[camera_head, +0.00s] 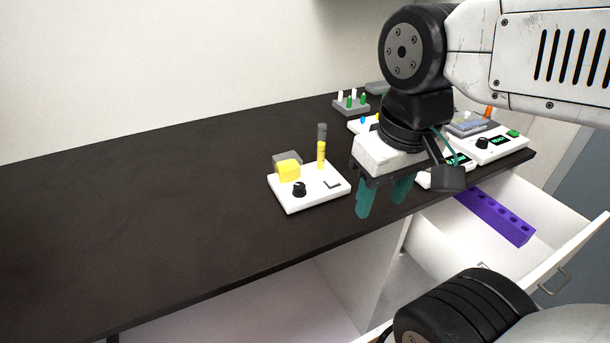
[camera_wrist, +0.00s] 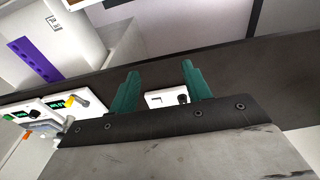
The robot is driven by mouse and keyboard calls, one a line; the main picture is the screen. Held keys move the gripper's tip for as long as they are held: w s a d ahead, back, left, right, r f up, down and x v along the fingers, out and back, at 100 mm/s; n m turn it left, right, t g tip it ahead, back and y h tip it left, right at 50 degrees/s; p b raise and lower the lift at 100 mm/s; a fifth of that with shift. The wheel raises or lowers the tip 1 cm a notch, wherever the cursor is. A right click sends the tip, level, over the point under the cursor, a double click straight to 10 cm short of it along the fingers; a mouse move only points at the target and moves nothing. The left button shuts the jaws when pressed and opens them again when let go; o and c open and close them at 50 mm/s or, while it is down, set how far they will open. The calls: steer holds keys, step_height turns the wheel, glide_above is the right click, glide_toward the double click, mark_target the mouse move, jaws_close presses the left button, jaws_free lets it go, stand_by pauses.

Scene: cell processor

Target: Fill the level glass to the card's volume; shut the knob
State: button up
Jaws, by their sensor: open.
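A white base unit (camera_head: 310,200) stands near the front edge of the dark counter. On it are a black knob (camera_head: 299,189), a yellow block with a grey part behind it (camera_head: 288,171), and an upright level glass (camera_head: 321,154), yellow below and dark grey above. A small dark-marked patch (camera_head: 333,184) lies right of the knob; I cannot read it or tell whether it is the card. My gripper (camera_head: 383,198) is open and empty, pointing down to the right of the unit. The wrist view shows the unit (camera_wrist: 155,99) and knob (camera_wrist: 183,98) partly, beyond the open fingers (camera_wrist: 160,70).
Other white devices with green displays (camera_head: 495,146) stand at the right. A grey rack with white and green pegs (camera_head: 351,106) stands behind. An open drawer (camera_head: 540,215) holds a purple holed block (camera_head: 497,215). The counter's left side (camera_head: 130,220) is clear.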

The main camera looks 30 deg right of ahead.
stand_by(0.4)
steer(key=n+g, duration=0.2)
glide_above(299, 185)
step_height(299, 185, down, 6)
steer(key=shift+s+r, duration=0.1)
steer(key=shift+r, duration=0.05)
steer(key=shift+t, duration=0.3)
step_height(299, 185, down, 8)
steer(key=shift+r, duration=0.2)
